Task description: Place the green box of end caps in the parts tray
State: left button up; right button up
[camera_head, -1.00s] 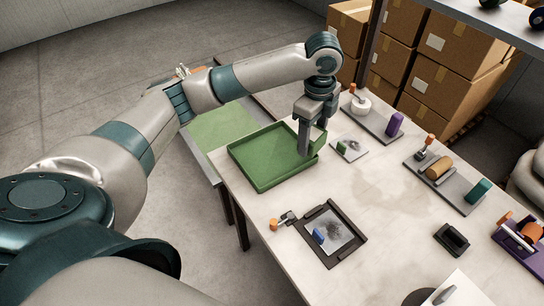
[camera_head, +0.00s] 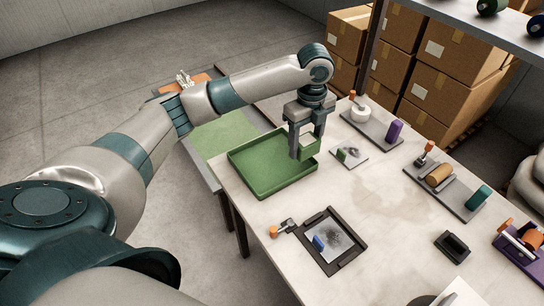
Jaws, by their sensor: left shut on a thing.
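My left gripper (camera_head: 307,148) reaches over the table from the left and is shut on the green box of end caps (camera_head: 309,145). The box shows between the two dark fingers, partly hidden by them. The green parts tray (camera_head: 259,189) is a shallow rectangular tray at the table's far left edge. The box is at the tray's right rim in the picture. I cannot tell how high it is above the rim. The tray floor that I can see is empty. My right gripper is out of view.
A small plate (camera_head: 356,161) with a green piece lies right of the tray. A black-framed mat (camera_head: 345,263) with a blue piece lies nearer. Grey boards (camera_head: 460,205) with tools and blocks stand to the right. A black holder (camera_head: 452,246) stands nearer right. Cardboard boxes (camera_head: 441,97) stand behind.

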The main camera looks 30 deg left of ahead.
pick_arm(q)
jog(key=a+f+p, duration=0.1)
jog(key=a+f, duration=0.2)
jog(key=a, duration=0.2)
jog(key=p, duration=0.2)
send_over(272, 163)
notch_tip(272, 163, down, 3)
jog(key=shift+r, duration=0.1)
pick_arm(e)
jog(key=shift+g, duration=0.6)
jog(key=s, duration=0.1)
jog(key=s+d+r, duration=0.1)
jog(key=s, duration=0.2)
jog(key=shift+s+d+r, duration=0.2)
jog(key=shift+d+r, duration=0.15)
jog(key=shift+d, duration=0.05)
pick_arm(q)
jog(key=shift+f+p, duration=0.4)
jog(key=shift+f, duration=1.75)
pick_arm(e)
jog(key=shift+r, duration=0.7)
pick_arm(q)
jog(key=shift+f, duration=0.1)
jog(key=o, duration=1.1)
jog(key=shift+c, duration=0.2)
